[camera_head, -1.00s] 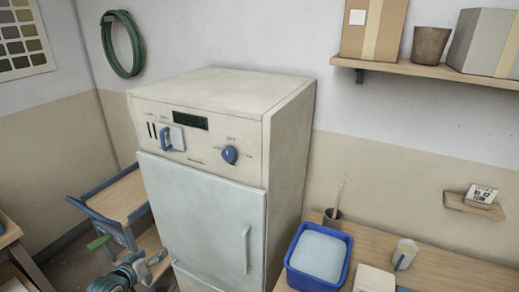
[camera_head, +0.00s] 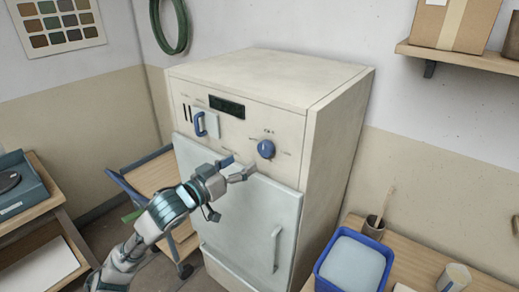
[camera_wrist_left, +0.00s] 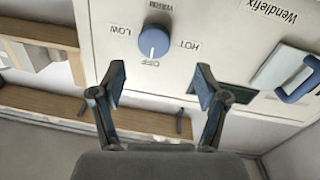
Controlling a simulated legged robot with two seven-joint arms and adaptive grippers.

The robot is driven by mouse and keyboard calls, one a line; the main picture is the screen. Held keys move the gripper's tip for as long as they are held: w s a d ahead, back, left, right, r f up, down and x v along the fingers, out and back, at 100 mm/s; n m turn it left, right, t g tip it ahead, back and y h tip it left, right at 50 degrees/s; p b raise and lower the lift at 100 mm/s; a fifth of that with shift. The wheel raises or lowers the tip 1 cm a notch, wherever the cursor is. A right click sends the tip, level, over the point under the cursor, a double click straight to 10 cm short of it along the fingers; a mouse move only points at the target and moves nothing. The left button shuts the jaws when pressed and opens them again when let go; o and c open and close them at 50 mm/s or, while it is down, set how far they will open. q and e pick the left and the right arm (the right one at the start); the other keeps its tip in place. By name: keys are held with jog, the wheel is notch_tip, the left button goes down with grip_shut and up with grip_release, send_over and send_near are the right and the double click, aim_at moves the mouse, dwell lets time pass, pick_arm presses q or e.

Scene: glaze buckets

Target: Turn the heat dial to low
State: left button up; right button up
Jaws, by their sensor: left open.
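The heat dial (camera_head: 266,149) is a round blue knob on the upper front panel of a cream cabinet (camera_head: 270,80). In the left wrist view the dial (camera_wrist_left: 153,42) shows upside down, with LOW, WARM, HOT and OFF around it. Its pale pointer line is directed at OFF. My left gripper (camera_head: 240,167) is open and empty, just left of and below the dial in the head view. In the left wrist view the dial lies beyond the two spread fingertips (camera_wrist_left: 160,85), roughly between them, not touched. My right gripper is not in view.
A blue handle (camera_head: 199,124) sticks out on the panel left of the dial. Below is a pale door with a vertical handle (camera_head: 276,249). A blue tub (camera_head: 353,262) stands on the bench at right, and a wooden cart (camera_head: 155,175) stands at left.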

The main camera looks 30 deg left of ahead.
aim_at(263, 150)
pick_arm(q)
jog(key=w, duration=0.2)
jog(key=w+d, duration=0.1)
jog(key=w, duration=0.2)
jog(key=w+d+p, duration=0.1)
jog(key=w, duration=0.1)
jog(key=shift+w+r, duration=0.2)
jog(key=shift+w, duration=0.4)
jog(key=shift+a+f, duration=0.15)
jog(key=shift+a, duration=0.15)
jog(key=shift+c, duration=0.5)
jog(key=shift+d, duration=0.1)
jog(key=c, duration=0.8)
jog(key=shift+d, duration=0.15)
jog(key=shift+c, duration=1.3)
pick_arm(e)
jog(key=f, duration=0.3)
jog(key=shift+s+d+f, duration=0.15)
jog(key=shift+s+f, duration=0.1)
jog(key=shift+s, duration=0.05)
